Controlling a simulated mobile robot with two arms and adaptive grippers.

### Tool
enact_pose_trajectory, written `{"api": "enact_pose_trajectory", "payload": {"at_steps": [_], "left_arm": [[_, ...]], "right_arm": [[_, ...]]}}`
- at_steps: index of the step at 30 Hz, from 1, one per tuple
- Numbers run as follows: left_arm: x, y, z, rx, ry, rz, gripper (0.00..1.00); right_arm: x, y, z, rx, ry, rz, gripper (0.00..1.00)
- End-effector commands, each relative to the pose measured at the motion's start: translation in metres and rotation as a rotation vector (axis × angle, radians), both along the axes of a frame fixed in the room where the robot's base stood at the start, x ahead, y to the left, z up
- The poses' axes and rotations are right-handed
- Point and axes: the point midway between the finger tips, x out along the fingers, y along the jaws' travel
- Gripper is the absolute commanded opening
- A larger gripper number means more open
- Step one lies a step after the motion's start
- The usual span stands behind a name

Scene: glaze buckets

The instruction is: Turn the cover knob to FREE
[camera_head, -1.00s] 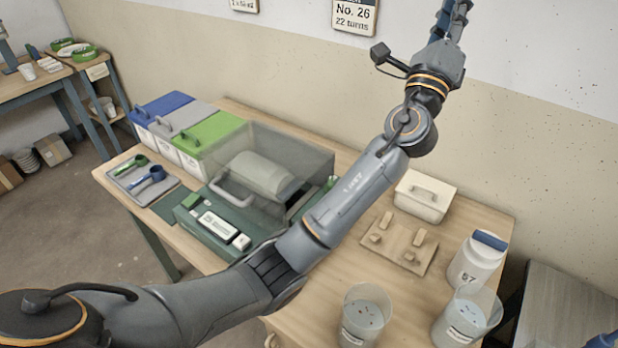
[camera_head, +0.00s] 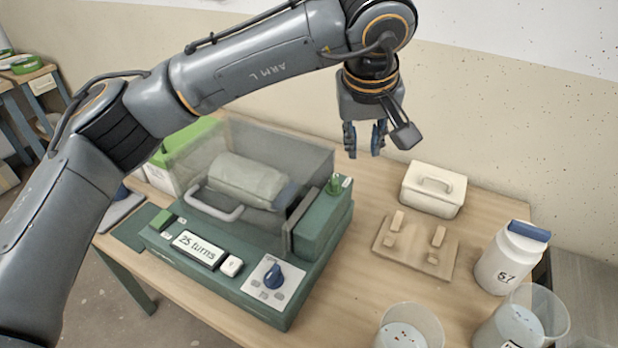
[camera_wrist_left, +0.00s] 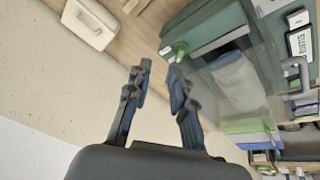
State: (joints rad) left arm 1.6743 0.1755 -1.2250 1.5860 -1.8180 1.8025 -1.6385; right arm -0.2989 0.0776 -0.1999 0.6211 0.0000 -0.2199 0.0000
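The cover knob is a dark blue knob (camera_head: 273,275) on a pale plate at the front right of the green machine (camera_head: 200,265); it points up, and the plate's labels are too small to read. The clear cover (camera_head: 240,155) with its grey handle (camera_head: 212,206) stands over a pale roller. A display (camera_head: 198,250) reads 25 turns. My left gripper (camera_head: 364,140) points down behind the machine's right end, well away from the knob. In the left wrist view its fingers (camera_wrist_left: 158,95) are apart with nothing between them. My right gripper is in neither view.
A small green knob (camera_head: 334,184) stands on the machine's right housing. A lidded white box (camera_head: 433,190), a wooden board with pegs (camera_head: 415,248), a jar marked 57 (camera_head: 508,262) and clear buckets (camera_head: 408,328) stand to the right. The wall is close behind the table.

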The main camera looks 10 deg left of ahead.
Motion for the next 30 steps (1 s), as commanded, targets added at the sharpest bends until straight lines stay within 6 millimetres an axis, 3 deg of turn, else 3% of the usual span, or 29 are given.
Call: {"api": "enact_pose_trajectory", "payload": {"at_steps": [3,8,21,30], "left_arm": [[0.003,0.023,0.001,0.107,-0.024,0.02,0.23],[0.008,0.029,-0.007,0.132,-0.024,0.025,0.23],[0.039,0.033,-0.088,0.126,-0.02,0.026,0.23],[0.053,0.035,-0.122,0.126,-0.023,0.025,0.23]], "right_arm": [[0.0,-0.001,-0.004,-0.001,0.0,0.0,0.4],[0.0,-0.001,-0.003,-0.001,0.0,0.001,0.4],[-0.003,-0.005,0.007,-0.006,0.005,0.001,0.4],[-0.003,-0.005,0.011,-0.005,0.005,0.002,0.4]]}}
